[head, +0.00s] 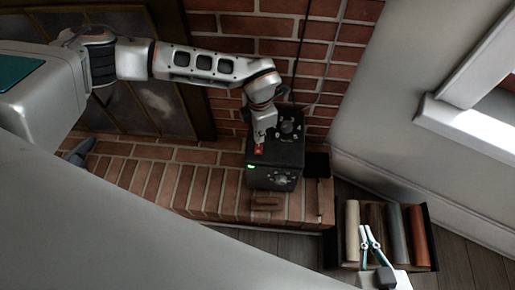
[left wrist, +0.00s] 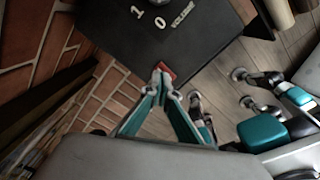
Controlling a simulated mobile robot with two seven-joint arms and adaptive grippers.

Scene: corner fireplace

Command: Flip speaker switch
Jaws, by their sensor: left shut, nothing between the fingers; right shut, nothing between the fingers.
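The black speaker (head: 277,178) sits on the brick hearth, and a small green light (head: 250,166) on it is lit. Its red switch (head: 259,149) is at the speaker's left edge. My left gripper (head: 260,140) is shut and empty, with its tips right at the switch. In the left wrist view the shut fingertips (left wrist: 160,68) partly cover the red switch (left wrist: 168,74) at the edge of the dark speaker panel (left wrist: 130,45). I cannot tell whether they touch it. White marks "1", "0" and "VOLUME" show on that panel. My right gripper (head: 369,231) is shut and empty, lower right.

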